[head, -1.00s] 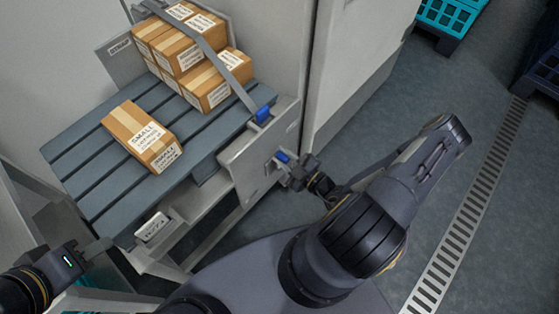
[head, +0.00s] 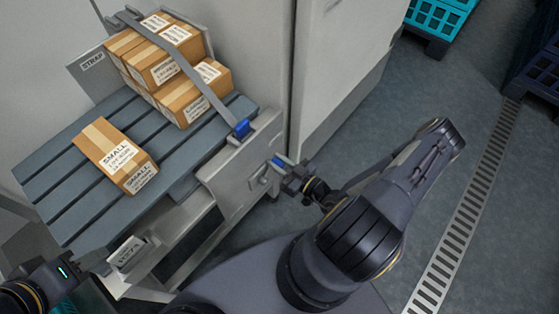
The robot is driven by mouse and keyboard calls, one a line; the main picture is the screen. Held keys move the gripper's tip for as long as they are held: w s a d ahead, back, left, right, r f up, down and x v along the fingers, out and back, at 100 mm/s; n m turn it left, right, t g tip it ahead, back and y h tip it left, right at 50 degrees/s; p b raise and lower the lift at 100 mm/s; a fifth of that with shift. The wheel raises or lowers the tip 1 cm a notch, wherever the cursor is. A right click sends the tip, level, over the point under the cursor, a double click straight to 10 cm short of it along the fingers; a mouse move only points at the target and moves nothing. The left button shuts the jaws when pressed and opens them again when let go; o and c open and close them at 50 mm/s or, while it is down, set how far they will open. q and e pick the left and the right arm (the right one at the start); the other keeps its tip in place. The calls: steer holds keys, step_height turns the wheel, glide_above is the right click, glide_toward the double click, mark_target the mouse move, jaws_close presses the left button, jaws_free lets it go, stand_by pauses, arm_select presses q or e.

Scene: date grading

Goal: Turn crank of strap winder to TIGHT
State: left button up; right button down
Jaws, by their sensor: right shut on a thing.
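The strap winder (head: 240,170) is a grey plate on the right side of a slatted grey pallet stand. Its blue crank handle (head: 279,160) sticks out on the right. My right gripper (head: 286,170) is shut on the crank handle; its fingers partly hide the handle. A grey strap (head: 190,72) runs over a stack of cartons (head: 165,65) down to a blue buckle (head: 241,129) at the top of the winder. My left gripper (head: 88,262) is at the lower left, beside the stand's front edge; whether its jaws are open is unclear. I cannot read any TIGHT marking.
A loose carton labelled SMALL (head: 115,155) lies on the slats (head: 60,185), left of the strapped stack. A sign reading STRAP (head: 93,61) stands behind. A white label holder (head: 127,253) is at the stand's front.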

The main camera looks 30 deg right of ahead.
steer(key=shift+d+f, duration=0.25)
steer(key=shift+f, duration=0.1)
steer(key=c, duration=1.2)
jaws_free()
steer(key=shift+r, duration=0.1)
steer(key=shift+s, duration=0.1)
steer(key=v, duration=0.7)
steer(key=shift+s+d, duration=0.1)
steer(key=shift+s, duration=0.15)
